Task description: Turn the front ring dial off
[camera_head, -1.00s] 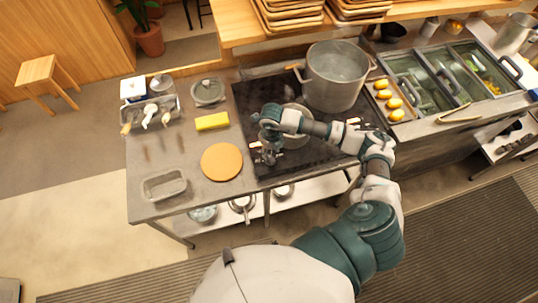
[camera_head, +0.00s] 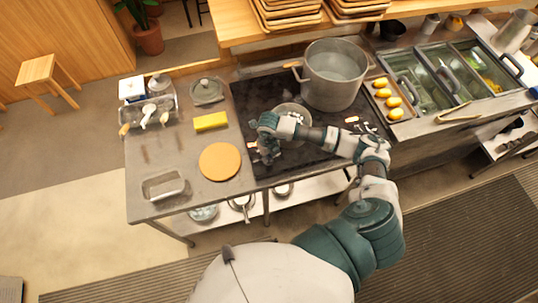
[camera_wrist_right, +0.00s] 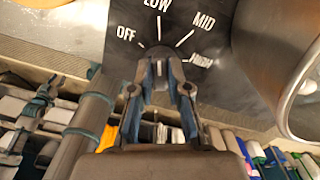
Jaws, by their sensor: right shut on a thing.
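The front ring dial (camera_wrist_right: 159,53) is a dark knob on the black cooktop in the right wrist view, mostly covered by my fingers. The printed marks OFF (camera_wrist_right: 126,34), LOW (camera_wrist_right: 157,5), MID (camera_wrist_right: 204,21) and HIGH (camera_wrist_right: 201,58) fan around it. My right gripper (camera_wrist_right: 161,70) is shut on the dial, one finger on each side. I cannot tell which mark the dial points to. In the head view, my right gripper (camera_head: 265,152) is at the front left of the cooktop (camera_head: 250,105), and the dial is too small to make out. My left gripper is out of view.
A large pot (camera_head: 335,75) stands at the cooktop's back right. A smaller pot (camera_head: 291,109) is partly behind my right arm. A round board (camera_head: 220,161), yellow sponge (camera_head: 210,122) and lidded pot (camera_head: 206,90) lie left. Several yellow items (camera_head: 382,93) are at right.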

